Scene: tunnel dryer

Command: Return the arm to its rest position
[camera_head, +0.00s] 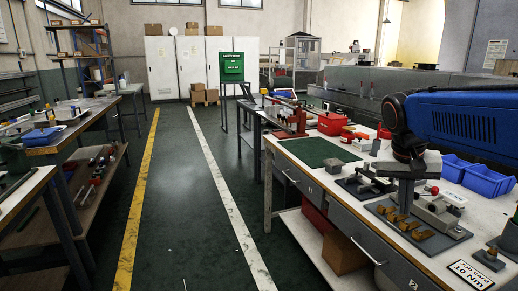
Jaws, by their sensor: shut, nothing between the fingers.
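My arm (462,118) reaches in from the right edge, blue with a black wrist joint. My gripper (403,212) hangs below the wrist, pointing down over the right workbench (300,150). Its grey body (412,165) is wide and its fingers are together, with nothing seen held. The fingertips overlap a dark plate with brass-coloured pieces (432,240) in the picture. I cannot tell whether they touch it. The arm covers part of the bench behind it.
Fixtures, a red box (332,123), a green mat (318,152) and blue bins (488,180) crowd the right bench. Another bench (75,135) stands at left. The floor aisle (178,190) between the yellow and white lines is clear.

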